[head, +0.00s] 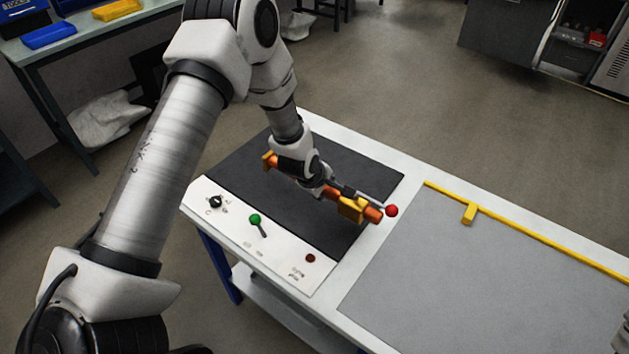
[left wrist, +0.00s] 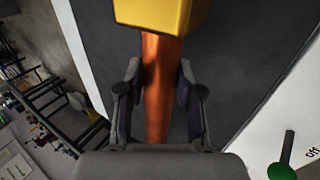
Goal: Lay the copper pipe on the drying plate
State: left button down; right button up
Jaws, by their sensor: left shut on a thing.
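Whether the pipe touches the plate is hard to tell. My right gripper cannot be made out.
A red ball (head: 391,210) is by the pipe's right end. A grey surface (head: 480,280) with a yellow strip (head: 540,237) lies right.

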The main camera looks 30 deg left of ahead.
pick_arm(q)
jog(key=a, duration=0.1)
jog(key=w+a, duration=0.2)
jog(key=shift+w+a+f, duration=0.2)
jog(key=shift+a+f, duration=0.1)
jog(key=shift+a, duration=0.1)
jog(key=shift+w+a+b, duration=0.35)
jog(key=shift+a+b, duration=0.3)
jog(key=shift+b, duration=0.05)
notch_tip(320, 180, down, 3)
jog(key=shift+a+b, duration=0.15)
jog(key=shift+b, duration=0.85)
jog(key=shift+w+f, duration=0.1)
jog(key=shift+f, duration=0.25)
jog(key=shift+r, duration=0.1)
